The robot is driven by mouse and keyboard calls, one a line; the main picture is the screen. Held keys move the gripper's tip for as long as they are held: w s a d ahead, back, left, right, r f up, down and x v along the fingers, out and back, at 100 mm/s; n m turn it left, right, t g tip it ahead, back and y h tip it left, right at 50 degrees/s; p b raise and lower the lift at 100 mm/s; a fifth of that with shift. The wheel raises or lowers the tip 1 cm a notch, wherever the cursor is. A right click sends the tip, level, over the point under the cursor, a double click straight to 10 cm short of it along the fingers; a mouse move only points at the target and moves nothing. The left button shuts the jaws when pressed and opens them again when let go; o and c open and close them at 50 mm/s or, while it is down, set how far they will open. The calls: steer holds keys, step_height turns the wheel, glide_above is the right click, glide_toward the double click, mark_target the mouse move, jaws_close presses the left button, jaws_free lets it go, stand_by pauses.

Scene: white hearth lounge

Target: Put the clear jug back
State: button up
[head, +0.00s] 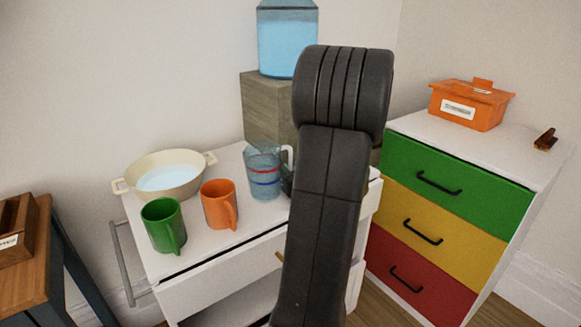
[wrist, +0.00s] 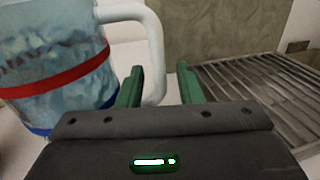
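The clear jug (head: 264,172) stands upright on the white cabinet top (head: 211,250), in front of the wooden block. It has a red band and a blue band and a pale handle. In the wrist view the jug (wrist: 50,55) fills the left side, with its handle (wrist: 155,45) toward me. My gripper (wrist: 160,78) is open, its green fingers apart. The lower part of the handle shows between them, close to the left finger, with a gap to the right finger. I cannot tell whether they touch. In the head view my arm hides most of the gripper.
A green mug (head: 162,224), an orange mug (head: 217,205) and a cream pan (head: 165,176) of water stand left of the jug. A water bottle (head: 287,40) sits on the wooden block (head: 265,110). A metal grate (wrist: 265,95) lies to the right. A coloured drawer unit (head: 425,215) bears an orange box (head: 470,106).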

steer(key=v, duration=1.1)
steer(key=shift+s+d+p, duration=0.1)
steer(key=shift+s+p, duration=0.15)
steer(key=shift+p, duration=0.15)
